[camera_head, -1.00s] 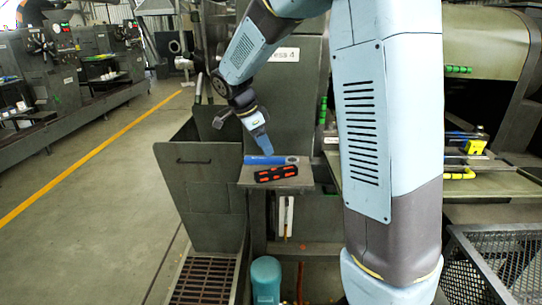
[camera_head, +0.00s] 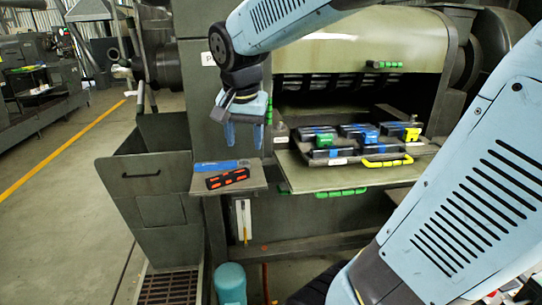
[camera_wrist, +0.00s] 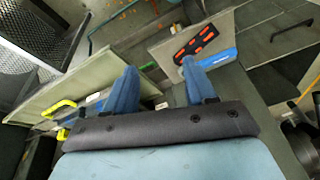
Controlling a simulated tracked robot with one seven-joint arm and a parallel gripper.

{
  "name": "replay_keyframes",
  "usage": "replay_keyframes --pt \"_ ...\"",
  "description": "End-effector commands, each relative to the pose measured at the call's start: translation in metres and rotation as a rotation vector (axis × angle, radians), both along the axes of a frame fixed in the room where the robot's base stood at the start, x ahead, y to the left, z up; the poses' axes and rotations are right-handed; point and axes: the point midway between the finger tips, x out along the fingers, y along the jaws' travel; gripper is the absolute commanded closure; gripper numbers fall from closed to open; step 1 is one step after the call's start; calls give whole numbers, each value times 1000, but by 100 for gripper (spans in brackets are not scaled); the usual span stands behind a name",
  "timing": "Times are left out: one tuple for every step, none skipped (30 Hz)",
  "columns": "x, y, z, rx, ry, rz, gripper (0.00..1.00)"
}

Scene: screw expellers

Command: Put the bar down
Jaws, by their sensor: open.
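The blue bar (camera_head: 216,166) lies flat on a small grey ledge (camera_head: 256,178) beside a black-and-orange piece (camera_head: 228,179). In the wrist view the bar (camera_wrist: 218,59) shows near the top right, partly behind one finger, with the black-and-orange piece (camera_wrist: 196,43) next to it. My gripper (camera_head: 243,138) has blue fingers pointing down, spread apart with nothing between them. It is above the ledge and apart from the bar. In the wrist view my gripper (camera_wrist: 158,84) shows a clear gap between its fingers.
Right of the ledge, a wider shelf (camera_head: 310,180) with green grips carries several blue, green and black pieces (camera_head: 355,142) and a yellow handle (camera_head: 388,162). A deep grey bin (camera_head: 150,170) stands left of the ledge. A rounded teal part (camera_head: 230,284) is below.

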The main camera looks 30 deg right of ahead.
Motion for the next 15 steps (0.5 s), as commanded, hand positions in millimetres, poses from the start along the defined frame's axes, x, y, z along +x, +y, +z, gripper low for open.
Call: replay_keyframes --pt "-14 -3 3 -1 -21 56 45" --pt "-22 -3 4 -4 -31 95 45" --pt "-31 -4 5 -9 -45 148 45" --pt "-39 -4 5 -15 -57 189 45" --pt "-46 -5 5 -20 -68 228 45" --pt "-55 -6 5 -30 -83 280 45" --pt "-62 -6 5 -38 -95 317 45" --pt "-68 -6 5 -46 -107 353 45" --pt "-76 -6 4 -59 -123 399 45" --pt "-81 -6 4 -67 -133 430 45" --pt "-86 -5 3 -76 -142 459 45" --pt "-92 -5 2 -88 -154 494 45" --pt "-96 -5 1 -96 -161 518 45" --pt "-99 -5 0 -104 -169 538 45" --pt "-102 -5 0 -113 -176 562 45"
